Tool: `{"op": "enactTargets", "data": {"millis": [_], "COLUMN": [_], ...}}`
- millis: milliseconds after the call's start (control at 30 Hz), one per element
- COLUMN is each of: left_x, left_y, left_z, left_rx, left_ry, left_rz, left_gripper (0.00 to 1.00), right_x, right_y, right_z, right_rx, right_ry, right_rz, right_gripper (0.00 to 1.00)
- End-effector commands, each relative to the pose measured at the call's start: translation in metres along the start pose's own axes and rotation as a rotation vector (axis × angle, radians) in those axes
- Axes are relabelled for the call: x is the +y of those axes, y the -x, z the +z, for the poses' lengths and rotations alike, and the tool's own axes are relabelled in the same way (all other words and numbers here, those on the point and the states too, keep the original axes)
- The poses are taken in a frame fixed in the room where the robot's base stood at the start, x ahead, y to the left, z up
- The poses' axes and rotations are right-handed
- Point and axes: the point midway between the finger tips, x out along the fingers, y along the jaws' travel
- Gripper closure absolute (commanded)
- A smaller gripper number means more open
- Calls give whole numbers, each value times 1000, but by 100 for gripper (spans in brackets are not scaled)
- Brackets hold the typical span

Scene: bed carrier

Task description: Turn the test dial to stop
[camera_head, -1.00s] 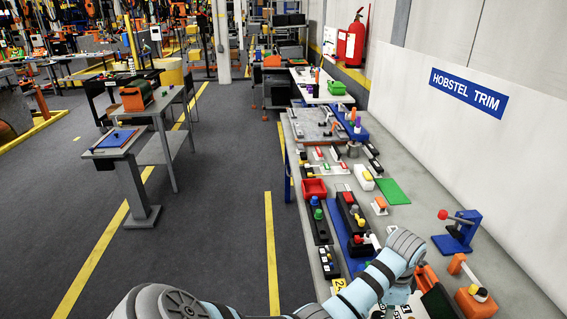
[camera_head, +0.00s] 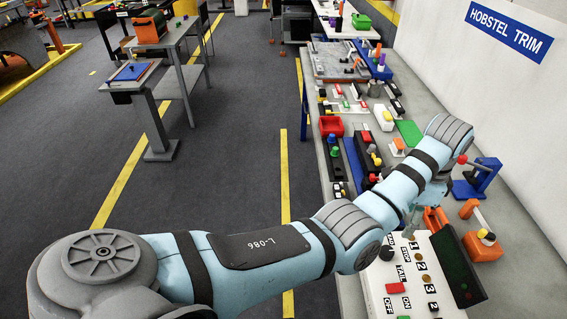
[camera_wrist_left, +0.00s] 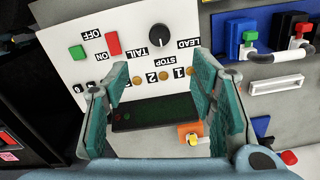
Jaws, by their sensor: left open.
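The test dial is a round black knob (camera_wrist_left: 160,36) on a white panel (camera_wrist_left: 75,60) in the left wrist view. The words LEAD, STOP and TAIL are printed around one side of it and appear upside down. In the head view the dial (camera_head: 386,252) sits on the panel just below my left forearm. My left gripper (camera_wrist_left: 160,68) is open and empty, with its teal fingers spread over the panel and the dial beyond the tips. In the head view the gripper (camera_head: 412,220) is partly hidden by my arm.
A green button (camera_wrist_left: 77,52) and a red button (camera_wrist_left: 113,43) sit beside the dial. A dark display (camera_wrist_left: 155,113) lies on the panel between my fingers. A blue press with a red knob (camera_head: 480,177) and an orange box (camera_head: 482,245) stand nearby on the bench.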

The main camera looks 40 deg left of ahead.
Motion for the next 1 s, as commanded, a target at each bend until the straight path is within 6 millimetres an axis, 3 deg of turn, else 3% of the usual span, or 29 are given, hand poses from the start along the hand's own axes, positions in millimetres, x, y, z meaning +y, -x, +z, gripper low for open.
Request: {"op": "enactTargets", "data": {"millis": [33, 300, 567, 1000], "left_x": [2, 0, 1, 24], "left_y": [3, -30, -73, -182], "left_z": [-4, 11, 36, 110], "left_rx": [1, 32, 63, 100], "left_ry": [-7, 92, 221, 511], "left_rz": [0, 2, -3, -45], "left_gripper": [49, 49, 49, 49], "right_x": [0, 0, 0, -1], "right_y": [0, 0, -1, -10], "right_z": [0, 0, 0, 1], "right_rx": [0, 0, 0, 0], "right_ry": [0, 0, 0, 0], "right_rz": [0, 0, 0, 0], "right_gripper": [60, 60, 60, 60]}}
